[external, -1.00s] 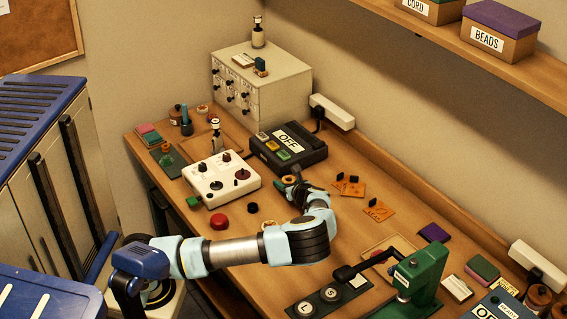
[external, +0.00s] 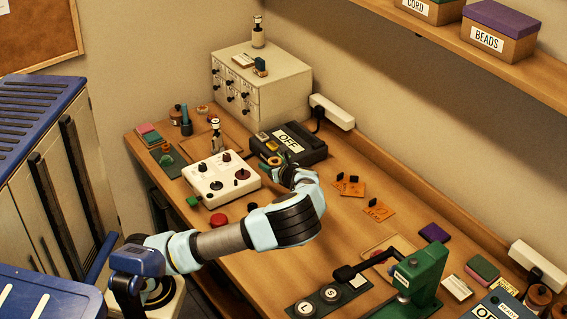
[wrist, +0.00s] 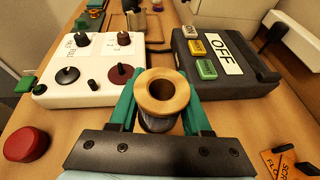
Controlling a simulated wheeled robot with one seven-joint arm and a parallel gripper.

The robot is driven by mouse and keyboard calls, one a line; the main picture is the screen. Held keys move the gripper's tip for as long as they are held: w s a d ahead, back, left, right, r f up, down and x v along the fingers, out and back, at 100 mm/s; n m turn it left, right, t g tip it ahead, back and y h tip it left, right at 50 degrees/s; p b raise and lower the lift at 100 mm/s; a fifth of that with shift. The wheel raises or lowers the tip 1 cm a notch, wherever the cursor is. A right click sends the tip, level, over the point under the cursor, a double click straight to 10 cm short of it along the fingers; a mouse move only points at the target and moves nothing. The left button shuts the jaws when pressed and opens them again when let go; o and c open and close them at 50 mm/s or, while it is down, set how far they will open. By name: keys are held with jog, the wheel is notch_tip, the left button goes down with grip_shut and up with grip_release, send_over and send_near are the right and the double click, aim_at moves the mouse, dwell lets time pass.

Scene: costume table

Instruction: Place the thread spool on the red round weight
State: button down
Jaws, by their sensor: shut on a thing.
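The thread spool (wrist: 163,91), a tan wooden flanged ring with a dark hole and dark body, is held between the green fingers of my gripper (wrist: 160,108). In the external view the spool (external: 275,161) shows at my gripper (external: 277,164), by the front of the black OFF box. It appears raised above the table. The red round weight (wrist: 27,147) lies on the table at the lower left of the wrist view, apart from the gripper. In the external view the weight (external: 219,221) sits in front of the white control box, close to my arm.
The white control box (wrist: 95,60) with knobs stands left of the gripper. The black OFF box (wrist: 222,58) with coloured buttons stands right. Orange tags (external: 377,208) lie to the right. A green press (external: 420,275) stands at the front right.

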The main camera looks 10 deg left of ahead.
jog(key=s+a+r+n+g+y+p, duration=0.1)
jog(key=s+a+r+p, duration=0.15)
jog(key=s+a, duration=0.45)
jog(key=s+a+r+n+p, duration=0.1)
jog(key=s+a+p, duration=0.2)
jog(key=s+a, duration=0.5)
jog(key=shift+f+p, duration=0.9)
jog(key=shift+f, duration=4.05)
jog(key=shift+f, duration=0.15)
jog(key=shift+c, duration=1.8)
grip_release()
